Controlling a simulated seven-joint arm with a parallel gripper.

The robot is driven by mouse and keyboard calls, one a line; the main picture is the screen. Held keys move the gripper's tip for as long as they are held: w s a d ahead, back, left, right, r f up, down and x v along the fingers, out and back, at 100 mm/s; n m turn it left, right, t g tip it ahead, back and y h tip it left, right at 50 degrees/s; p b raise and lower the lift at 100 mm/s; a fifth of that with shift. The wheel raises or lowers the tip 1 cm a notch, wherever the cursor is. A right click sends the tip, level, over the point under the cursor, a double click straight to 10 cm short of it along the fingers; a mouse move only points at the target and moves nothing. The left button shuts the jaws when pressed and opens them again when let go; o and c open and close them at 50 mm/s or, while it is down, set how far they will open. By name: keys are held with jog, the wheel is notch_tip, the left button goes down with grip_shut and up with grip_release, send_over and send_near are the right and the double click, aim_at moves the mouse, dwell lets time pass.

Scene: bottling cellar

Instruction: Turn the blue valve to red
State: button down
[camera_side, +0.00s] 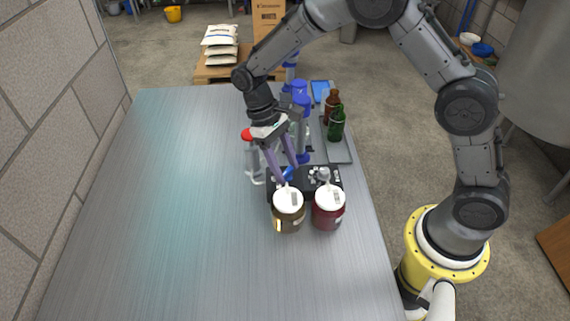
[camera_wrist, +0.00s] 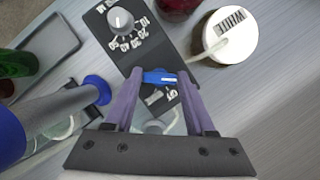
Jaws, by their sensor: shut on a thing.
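The blue valve (camera_wrist: 160,76) is a small lever on a black panel (camera_wrist: 150,45). In the side view the valve (camera_side: 288,174) is partly hidden by my gripper. My gripper (camera_wrist: 160,84) points down at the panel, its two purple fingers shut on the valve lever, one at each end. The lever lies roughly crosswise in the wrist view. A jar with a white lid lettered WHITE (camera_wrist: 230,38) stands beside the panel; it also shows in the side view (camera_side: 288,218). A dark red jar (camera_side: 328,212) stands to its right. Lettering by the valve is partly hidden and unclear.
A grey numbered dial (camera_wrist: 121,20) sits on the same panel. A red-topped clear bottle (camera_side: 254,160) and blue-topped items (camera_side: 300,98) stand close around my gripper. A grey tray (camera_side: 340,152) holds green (camera_side: 336,127) and brown bottles. The table's left side is clear.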

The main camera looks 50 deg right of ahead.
dwell(0.3)
jog(key=shift+c, duration=1.2)
grip_release()
jog(key=shift+r, duration=0.15)
jog(key=v, duration=1.3)
jog(key=shift+r, duration=0.3)
jog(key=shift+w, duration=0.1)
